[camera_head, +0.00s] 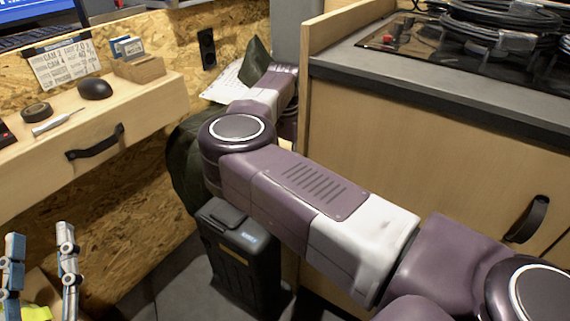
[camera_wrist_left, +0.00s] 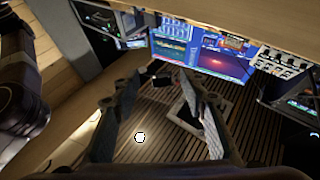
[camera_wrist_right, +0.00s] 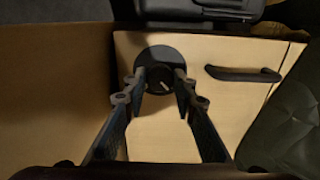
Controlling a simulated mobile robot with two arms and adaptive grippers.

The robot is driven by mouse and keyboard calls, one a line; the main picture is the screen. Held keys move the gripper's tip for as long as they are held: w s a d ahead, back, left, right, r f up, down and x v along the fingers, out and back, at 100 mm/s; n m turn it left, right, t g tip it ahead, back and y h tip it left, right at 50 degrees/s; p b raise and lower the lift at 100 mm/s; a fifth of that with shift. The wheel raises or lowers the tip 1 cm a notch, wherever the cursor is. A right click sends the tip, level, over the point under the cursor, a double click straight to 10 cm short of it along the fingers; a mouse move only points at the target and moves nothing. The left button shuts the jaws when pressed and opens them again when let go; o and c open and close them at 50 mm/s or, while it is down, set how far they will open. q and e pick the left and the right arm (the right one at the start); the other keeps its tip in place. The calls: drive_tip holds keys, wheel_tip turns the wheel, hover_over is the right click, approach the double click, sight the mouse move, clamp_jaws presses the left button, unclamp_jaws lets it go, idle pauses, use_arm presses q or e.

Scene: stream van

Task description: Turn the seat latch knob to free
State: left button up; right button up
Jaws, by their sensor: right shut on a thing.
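The seat latch knob (camera_wrist_right: 159,78), dark with a pale mark on its face, shows in the right wrist view on a round black plate (camera_wrist_right: 160,54) on a light wood panel. My right gripper (camera_wrist_right: 160,86) is shut on the knob, a finger on each side. The head view does not show the knob or the right fingers; my right arm reaches down behind the cabinet edge there. My left gripper (camera_head: 40,250) is open and empty at the lower left of the head view. Its spread fingers also show in the left wrist view (camera_wrist_left: 160,90).
A black handle (camera_wrist_right: 243,74) is right of the knob, with a dark green seat-like surface (camera_wrist_right: 290,130) beyond. In the head view, a desk (camera_head: 110,115) carries a mouse (camera_head: 95,88) and tape roll (camera_head: 36,112). A cabinet (camera_head: 430,150) and a black bin (camera_head: 238,255) flank my right arm.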

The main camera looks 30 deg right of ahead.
idle(0.3)
drive_tip(key=o, duration=1.2)
drive_tip(key=shift+c, duration=0.2)
drive_tip(key=shift+r, duration=0.1)
wheel_tip(320, 180, up, 12)
